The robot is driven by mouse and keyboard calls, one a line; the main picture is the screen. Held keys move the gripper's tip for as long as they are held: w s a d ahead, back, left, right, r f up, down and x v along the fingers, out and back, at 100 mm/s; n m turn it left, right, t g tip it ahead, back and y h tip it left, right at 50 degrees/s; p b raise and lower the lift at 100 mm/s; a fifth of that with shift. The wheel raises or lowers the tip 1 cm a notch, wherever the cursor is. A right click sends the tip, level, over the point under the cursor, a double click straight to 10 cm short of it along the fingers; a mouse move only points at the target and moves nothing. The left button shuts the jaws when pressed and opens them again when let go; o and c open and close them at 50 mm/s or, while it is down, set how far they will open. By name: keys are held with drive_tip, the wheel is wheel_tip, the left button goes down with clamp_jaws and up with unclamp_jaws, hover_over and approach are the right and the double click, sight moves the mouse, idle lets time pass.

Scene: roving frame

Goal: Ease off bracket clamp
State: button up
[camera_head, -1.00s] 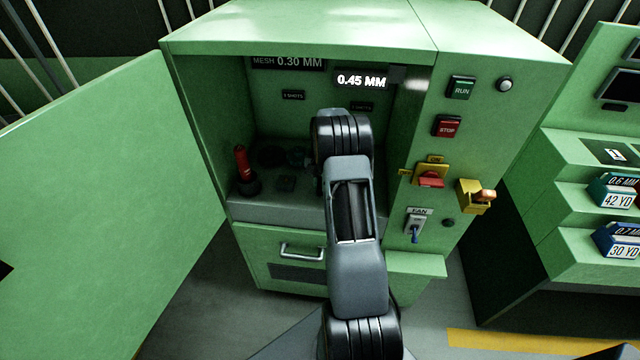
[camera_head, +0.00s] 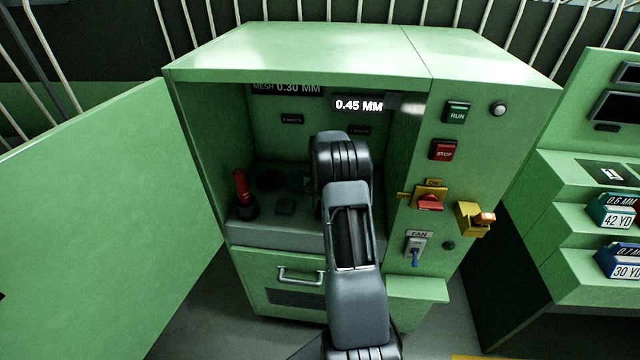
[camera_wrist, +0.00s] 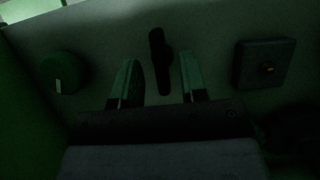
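The open green cabinet (camera_head: 300,238) fills the middle of the head view, and my arm reaches into its bay. In the wrist view my gripper (camera_wrist: 160,72) is open, its two fingers spread apart. A dark upright bar-shaped handle (camera_wrist: 158,58) stands on the panel between and a little beyond the fingertips, with a gap visible on both sides. It may be the bracket clamp; the dim light leaves this unclear. In the head view my arm hides the gripper and the handle.
A round green knob (camera_wrist: 62,72) is left of the fingers, and a square dark plate with a brass button (camera_wrist: 267,67) is right. A red-handled lever (camera_head: 241,187) stands in the bay's left. The open door (camera_head: 110,210) flanks the left; switches line the right panel.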

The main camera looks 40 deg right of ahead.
drive_tip(key=v, duration=1.2)
idle(0.3)
wheel_tip(320, 180, down, 5)
drive_tip(key=s+a+r+n+t+h, duration=0.1)
drive_tip(key=s+a+r+n+t, duration=0.2)
drive_tip(key=s+a, duration=0.8)
drive_tip(key=s+a+r+n+t+h, duration=0.2)
drive_tip(key=s+a+r+n+t, duration=0.2)
drive_tip(key=a, duration=1.2)
drive_tip(key=s+r+n, duration=0.1)
drive_tip(key=s+r, duration=0.2)
drive_tip(key=s, duration=0.3)
drive_tip(key=shift+s+n, duration=0.4)
drive_tip(key=shift+a+r, duration=0.15)
drive_tip(key=shift+a, duration=0.05)
